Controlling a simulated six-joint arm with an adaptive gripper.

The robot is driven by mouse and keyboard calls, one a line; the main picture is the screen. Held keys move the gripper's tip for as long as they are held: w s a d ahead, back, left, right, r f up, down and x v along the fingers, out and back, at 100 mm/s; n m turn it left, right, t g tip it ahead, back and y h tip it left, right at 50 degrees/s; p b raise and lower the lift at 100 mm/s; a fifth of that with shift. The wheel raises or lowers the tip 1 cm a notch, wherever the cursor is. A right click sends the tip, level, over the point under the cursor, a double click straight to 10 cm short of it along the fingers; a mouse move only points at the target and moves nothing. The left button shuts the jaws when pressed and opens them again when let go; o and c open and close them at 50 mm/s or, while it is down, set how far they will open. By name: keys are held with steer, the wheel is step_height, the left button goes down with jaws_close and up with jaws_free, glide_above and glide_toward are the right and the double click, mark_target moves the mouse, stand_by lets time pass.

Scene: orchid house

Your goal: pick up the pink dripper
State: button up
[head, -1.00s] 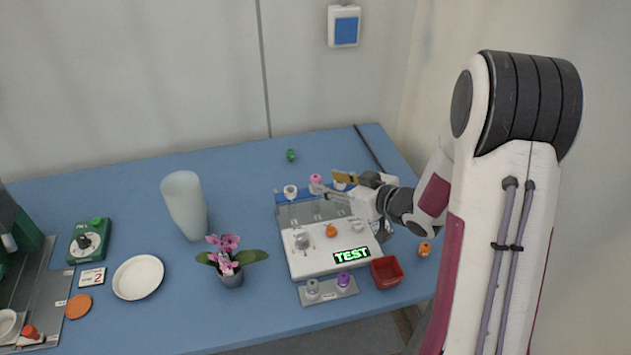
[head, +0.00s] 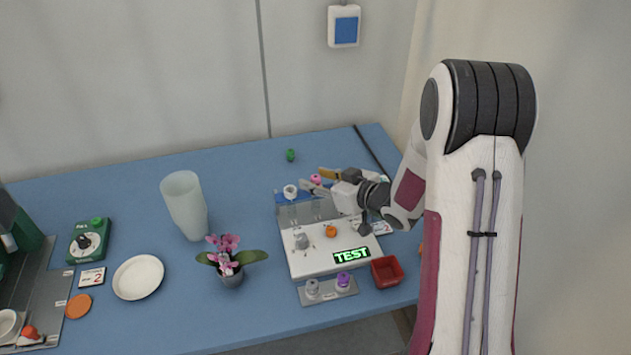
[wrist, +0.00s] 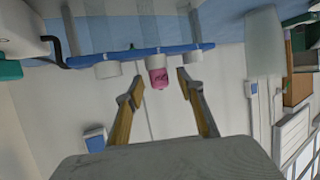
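The pink dripper (head: 316,179) is at the blue rail along the back of the white unit. In the wrist view the pink dripper (wrist: 159,77) shows upside down, with a white part between it and the blue rail (wrist: 140,53). My gripper (head: 312,180) is open, its two fingers close around the pink dripper in the head view. In the wrist view my gripper (wrist: 159,82) has one finger on each side of the dripper, with visible gaps. I cannot tell whether the dripper is between the tips or just beyond them.
White holders stand on either side (wrist: 107,69) (wrist: 193,58). The white unit (head: 310,262) has a green TEST display (head: 352,255). A red tray (head: 386,272), a potted orchid (head: 231,270) and a tall vase (head: 185,205) stand nearby. A small green item (head: 290,155) lies behind.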

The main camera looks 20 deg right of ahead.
mark_target(316, 177)
steer(key=shift+w+a+f, duration=0.2)
steer(key=shift+w+a, duration=0.05)
steer(key=shift+w, duration=0.15)
steer(key=c, duration=0.9)
steer(key=shift+r, duration=0.15)
steer(key=shift+r, duration=4.9)
